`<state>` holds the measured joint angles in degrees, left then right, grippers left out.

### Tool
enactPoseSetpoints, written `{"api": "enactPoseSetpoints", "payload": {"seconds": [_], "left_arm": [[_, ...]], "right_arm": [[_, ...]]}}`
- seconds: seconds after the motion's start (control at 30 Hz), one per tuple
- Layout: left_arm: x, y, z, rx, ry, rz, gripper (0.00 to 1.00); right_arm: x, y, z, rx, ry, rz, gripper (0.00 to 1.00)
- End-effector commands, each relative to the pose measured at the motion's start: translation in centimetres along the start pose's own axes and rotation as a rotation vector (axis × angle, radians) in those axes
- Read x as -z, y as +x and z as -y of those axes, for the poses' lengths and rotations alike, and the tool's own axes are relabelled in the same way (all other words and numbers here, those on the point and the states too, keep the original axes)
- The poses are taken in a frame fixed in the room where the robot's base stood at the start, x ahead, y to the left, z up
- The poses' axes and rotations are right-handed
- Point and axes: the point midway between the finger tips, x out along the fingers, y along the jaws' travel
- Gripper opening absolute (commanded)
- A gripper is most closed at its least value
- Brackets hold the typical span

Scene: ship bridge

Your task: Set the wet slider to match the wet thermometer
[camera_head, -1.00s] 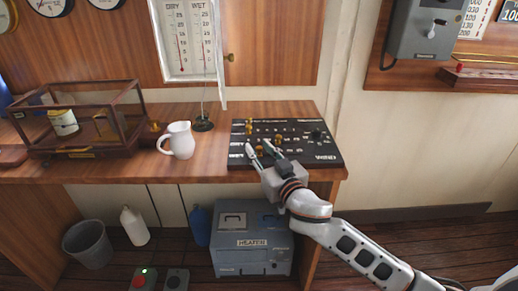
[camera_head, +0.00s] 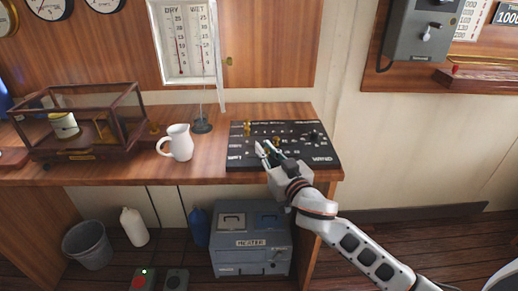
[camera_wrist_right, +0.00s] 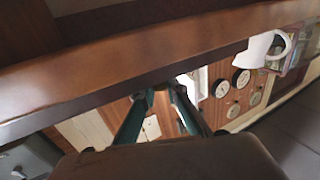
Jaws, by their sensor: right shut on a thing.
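The wet thermometer (camera_head: 202,40) hangs in a white case on the wall, right of the dry one (camera_head: 179,45). Its exact reading is too small to tell. The black panel (camera_head: 235,161) lies on the desk below with small brass knobs, one at its upper left (camera_head: 247,128) and one near the middle (camera_head: 276,139). My right gripper (camera_head: 266,148) is at the panel's front, shut on a brass slider knob that its fingers mostly hide. Which label that slider carries cannot be read. The gripper's fingers also show in the right wrist view (camera_wrist_right: 160,92). My left gripper is not in view.
A white jug (camera_head: 180,143) and a glass case (camera_head: 80,125) stand left of the panel. A grey wall box (camera_head: 420,35) hangs at upper right.

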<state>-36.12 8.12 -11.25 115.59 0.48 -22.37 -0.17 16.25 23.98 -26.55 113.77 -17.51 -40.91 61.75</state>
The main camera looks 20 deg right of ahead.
Motion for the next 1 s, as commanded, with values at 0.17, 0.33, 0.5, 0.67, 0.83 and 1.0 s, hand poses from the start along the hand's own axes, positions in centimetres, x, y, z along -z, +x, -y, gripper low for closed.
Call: {"api": "enactPoseSetpoints", "payload": {"seconds": [0.17,0.33,0.5,0.67,0.83,1.0], "left_arm": [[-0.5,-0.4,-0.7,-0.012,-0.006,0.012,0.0],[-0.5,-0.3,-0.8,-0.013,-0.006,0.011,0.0],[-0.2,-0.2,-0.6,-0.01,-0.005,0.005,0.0],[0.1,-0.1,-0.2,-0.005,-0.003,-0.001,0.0],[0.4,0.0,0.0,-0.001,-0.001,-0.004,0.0],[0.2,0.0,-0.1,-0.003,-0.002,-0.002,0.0]], "right_arm": [[0.1,-0.3,-0.6,0.0,0.0,-0.002,0.0],[0.0,-0.3,-0.5,0.001,-0.001,-0.002,0.0],[0.0,-0.3,-0.5,0.001,-0.001,-0.002,0.29],[0.0,-0.3,-0.5,0.001,-0.001,-0.002,0.29],[0.0,-0.5,-0.5,0.001,0.0,-0.002,0.29],[-0.1,-2.2,-0.5,0.001,0.001,0.0,0.29]]}}
